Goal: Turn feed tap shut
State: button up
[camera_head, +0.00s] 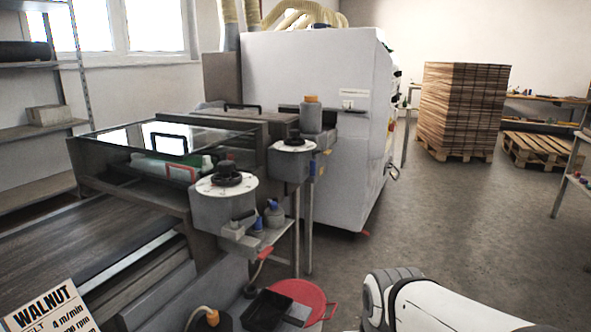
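A small red lever (265,252) sits on the line below the near dial box, above the red lid. It may be the feed tap, but it is too small to be sure or to tell whether it is open or shut. A grey lever or spout (242,219) sticks out from the near dial box (227,208), which has a white dial with a black knob (227,180). My white arm enters at the bottom right, apart from the machine. My gripper is outside the picture.
A red round lid (298,293) and black tray (263,309) lie low in front of the machine. Small bottles (273,213) stand on a ledge beside the dial box. A "WALNUT" card (52,308) is at lower left. The floor (430,220) to the right is clear.

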aim_at(312, 167)
jog(key=k, duration=0.6)
jog(key=z, duration=0.35)
jog(key=i, duration=1.7)
jog(key=u, duration=0.55)
